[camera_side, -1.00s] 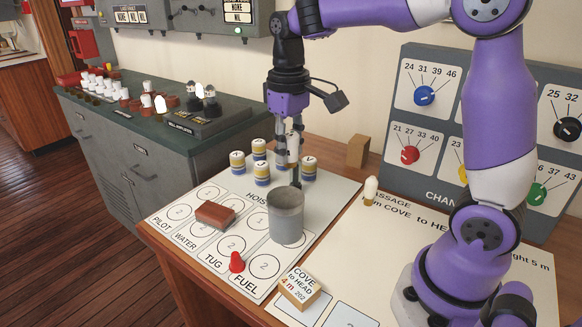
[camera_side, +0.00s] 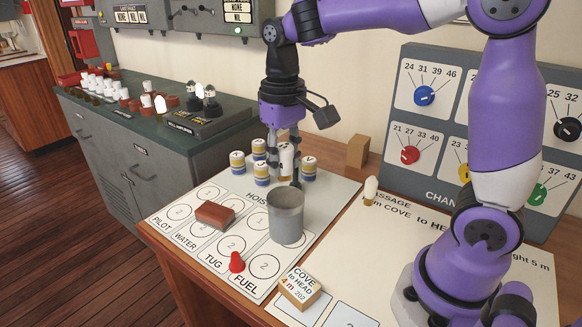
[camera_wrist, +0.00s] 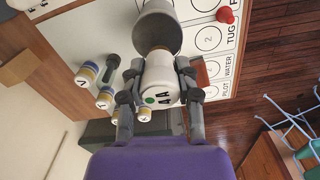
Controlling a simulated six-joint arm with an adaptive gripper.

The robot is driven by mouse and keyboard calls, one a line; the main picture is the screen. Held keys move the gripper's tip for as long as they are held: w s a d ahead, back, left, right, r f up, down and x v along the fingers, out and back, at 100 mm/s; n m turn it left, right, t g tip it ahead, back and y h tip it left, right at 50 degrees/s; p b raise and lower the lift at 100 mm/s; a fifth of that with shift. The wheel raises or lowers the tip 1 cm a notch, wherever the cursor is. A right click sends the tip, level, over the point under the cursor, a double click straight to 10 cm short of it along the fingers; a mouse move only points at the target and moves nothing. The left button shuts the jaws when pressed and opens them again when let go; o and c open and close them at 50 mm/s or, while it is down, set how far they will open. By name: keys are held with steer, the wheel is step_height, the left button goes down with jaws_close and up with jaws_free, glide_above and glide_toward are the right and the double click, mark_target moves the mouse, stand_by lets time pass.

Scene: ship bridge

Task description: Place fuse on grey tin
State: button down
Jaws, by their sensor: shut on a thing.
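My gripper (camera_side: 285,165) points down and is shut on the fuse. The fuse is a white cylinder (camera_side: 286,157) with "4 A" and a green dot on its end, clear in the wrist view (camera_wrist: 160,82). The grey tin (camera_side: 287,222) stands on the white chart, just in front of the gripper in the side view. In the wrist view the tin (camera_wrist: 158,12) lies just beyond the fuse. The fuse is upright and behind the tin in the side view. Whether it touches anything below cannot be told.
Several white, blue and yellow banded cylinders (camera_side: 237,163) stand around the gripper. A dark slim peg (camera_wrist: 112,68) stands close beside it. A dial panel (camera_side: 430,130) stands at right.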

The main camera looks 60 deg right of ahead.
mark_target(284, 178)
steer(key=shift+w+d+f, duration=0.1)
steer(key=shift+d+f, duration=0.15)
steer(key=shift+f, duration=1.9)
steer(key=shift+f, duration=0.2)
steer(key=c, duration=0.6)
jaws_free()
steer(key=shift+o, duration=0.2)
